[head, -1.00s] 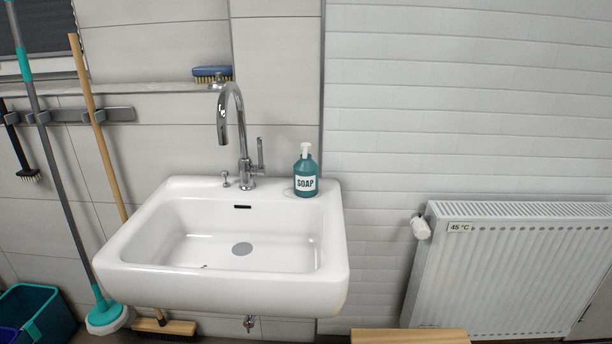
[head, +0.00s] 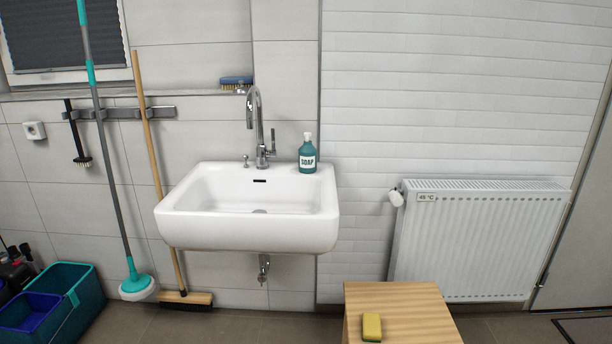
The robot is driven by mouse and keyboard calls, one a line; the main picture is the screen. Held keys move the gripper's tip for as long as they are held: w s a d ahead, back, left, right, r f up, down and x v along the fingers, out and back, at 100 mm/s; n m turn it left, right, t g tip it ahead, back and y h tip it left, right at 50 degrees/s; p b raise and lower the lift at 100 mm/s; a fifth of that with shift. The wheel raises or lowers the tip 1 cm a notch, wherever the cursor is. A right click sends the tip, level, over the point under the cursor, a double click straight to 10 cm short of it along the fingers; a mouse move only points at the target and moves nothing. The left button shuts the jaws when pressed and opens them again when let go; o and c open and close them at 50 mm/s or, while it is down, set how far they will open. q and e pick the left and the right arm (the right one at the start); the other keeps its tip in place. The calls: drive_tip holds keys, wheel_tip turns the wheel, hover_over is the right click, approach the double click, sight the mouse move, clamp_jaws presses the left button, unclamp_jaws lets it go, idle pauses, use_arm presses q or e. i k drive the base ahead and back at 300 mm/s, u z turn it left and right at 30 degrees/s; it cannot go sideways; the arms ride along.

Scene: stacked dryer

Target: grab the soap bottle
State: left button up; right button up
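The soap bottle (head: 308,157) is teal with a white pump top and a white label reading SOAP. It stands upright on the back right corner of the white sink (head: 250,232), to the right of the chrome faucet (head: 262,130). Nothing covers it in the head view. Neither of my grippers shows in the head view.
A wooden stool or table (head: 405,305) with a yellow sponge (head: 371,327) stands at the front, right of the sink. A white radiator (head: 485,240) is on the right wall. A mop (head: 138,287), a broom (head: 185,299) and teal and blue buckets (head: 85,290) stand at left.

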sight(307, 153)
drive_tip(key=u, duration=1.55)
drive_tip(key=i, duration=1.3)
drive_tip(key=z, duration=0.3)
drive_tip(key=i, duration=0.95)
drive_tip(key=z, duration=0.95)
